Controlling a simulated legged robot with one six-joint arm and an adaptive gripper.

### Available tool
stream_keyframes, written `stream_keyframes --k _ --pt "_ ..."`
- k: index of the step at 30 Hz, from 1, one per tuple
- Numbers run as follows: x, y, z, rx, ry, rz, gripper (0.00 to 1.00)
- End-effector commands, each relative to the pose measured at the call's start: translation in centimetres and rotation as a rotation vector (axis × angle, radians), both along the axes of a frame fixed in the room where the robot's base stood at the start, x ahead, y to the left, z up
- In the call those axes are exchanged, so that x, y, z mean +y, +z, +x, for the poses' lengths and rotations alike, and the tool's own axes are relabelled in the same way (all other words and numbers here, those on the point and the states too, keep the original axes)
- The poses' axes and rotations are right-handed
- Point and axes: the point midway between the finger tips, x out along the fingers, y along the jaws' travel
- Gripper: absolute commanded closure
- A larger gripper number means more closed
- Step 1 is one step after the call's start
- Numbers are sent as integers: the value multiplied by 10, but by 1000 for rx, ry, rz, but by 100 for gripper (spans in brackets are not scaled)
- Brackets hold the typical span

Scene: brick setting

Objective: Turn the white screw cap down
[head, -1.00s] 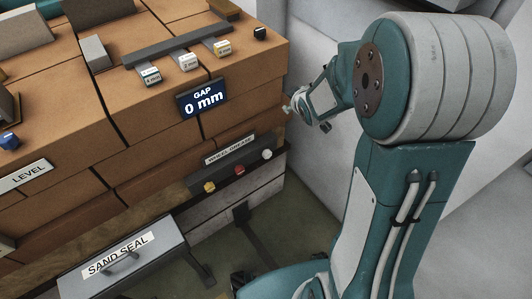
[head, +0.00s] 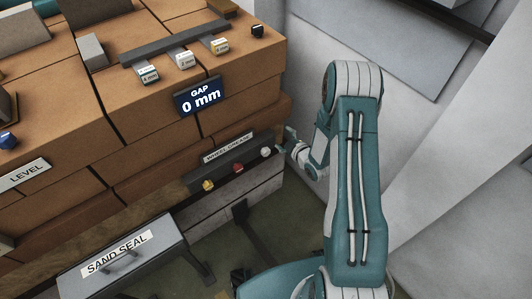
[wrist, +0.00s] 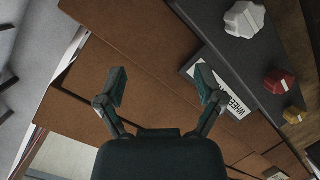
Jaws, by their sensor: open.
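The white screw cap (head: 266,152) is the rightmost of three caps on a dark strip low on the brick block's front. In the wrist view the white cap (wrist: 244,19) is a large faceted knob at the upper right. My gripper (head: 284,142) is just right of the white cap and looks apart from it. In the wrist view my gripper (wrist: 162,82) has its two fingers spread, with nothing between them but bare brown brick behind. The white cap lies outside the fingers, up and to the right.
A red cap (head: 238,167) and a yellow cap (head: 208,185) sit on the same dark strip (head: 222,178), under a WHEEL GREASE label (head: 228,147). A GAP 0 mm display (head: 200,98) hangs above. A grey SAND SEAL box (head: 125,262) stands in front. Grey wall lies right.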

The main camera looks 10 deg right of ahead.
Motion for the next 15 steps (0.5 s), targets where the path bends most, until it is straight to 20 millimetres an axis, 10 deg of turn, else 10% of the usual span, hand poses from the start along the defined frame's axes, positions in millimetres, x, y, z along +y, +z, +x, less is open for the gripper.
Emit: stream_keyframes --k 15 --pt "16 -90 -69 -215 69 109 13"
